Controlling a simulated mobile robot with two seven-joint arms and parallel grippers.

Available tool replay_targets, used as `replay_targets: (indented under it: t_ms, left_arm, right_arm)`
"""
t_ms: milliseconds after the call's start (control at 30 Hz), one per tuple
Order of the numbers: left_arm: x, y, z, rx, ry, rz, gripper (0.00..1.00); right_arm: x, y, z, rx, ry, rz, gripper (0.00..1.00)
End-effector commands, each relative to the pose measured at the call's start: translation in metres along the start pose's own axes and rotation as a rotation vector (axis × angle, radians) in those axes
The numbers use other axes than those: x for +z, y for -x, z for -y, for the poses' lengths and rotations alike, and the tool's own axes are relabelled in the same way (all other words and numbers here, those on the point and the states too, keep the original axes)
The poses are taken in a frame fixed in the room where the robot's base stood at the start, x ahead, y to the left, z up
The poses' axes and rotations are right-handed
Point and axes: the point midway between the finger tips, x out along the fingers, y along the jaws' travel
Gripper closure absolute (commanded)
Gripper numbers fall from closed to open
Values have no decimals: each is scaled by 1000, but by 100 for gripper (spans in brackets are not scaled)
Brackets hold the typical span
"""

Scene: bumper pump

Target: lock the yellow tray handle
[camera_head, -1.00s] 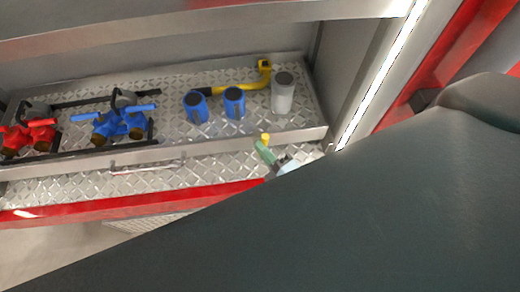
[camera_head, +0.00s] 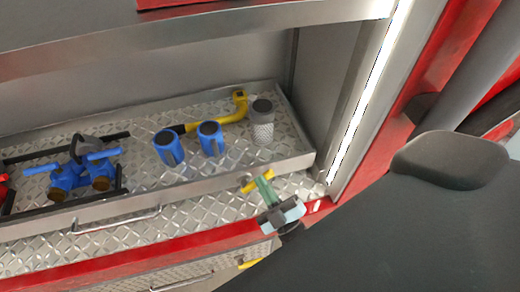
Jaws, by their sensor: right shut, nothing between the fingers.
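The yellow tray handle (camera_head: 251,186) is a small yellow piece at the front wall of the diamond-plate tray (camera_head: 205,185), near its right end. My right gripper (camera_head: 264,187) has green fingers and is shut with nothing between them. Its fingertips are at the handle and overlap it in the picture; I cannot tell whether they touch. The fingers hide part of the handle. My left gripper is out of view.
The tray holds two blue cylinders (camera_head: 210,140), a grey cylinder (camera_head: 262,123), a yellow-and-black tool (camera_head: 232,112) and a blue valve fitting (camera_head: 83,178). A lit post (camera_head: 362,95) stands at right. A red edge (camera_head: 150,250) runs below the tray.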

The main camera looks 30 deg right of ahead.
Motion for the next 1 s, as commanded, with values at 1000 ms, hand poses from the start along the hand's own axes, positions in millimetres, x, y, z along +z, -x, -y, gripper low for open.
replay_targets:
  t_ms: [1000]
  left_arm:
    - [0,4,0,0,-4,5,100]
  right_arm:
    - [-2,-6,-6,-1,2,-1,100]
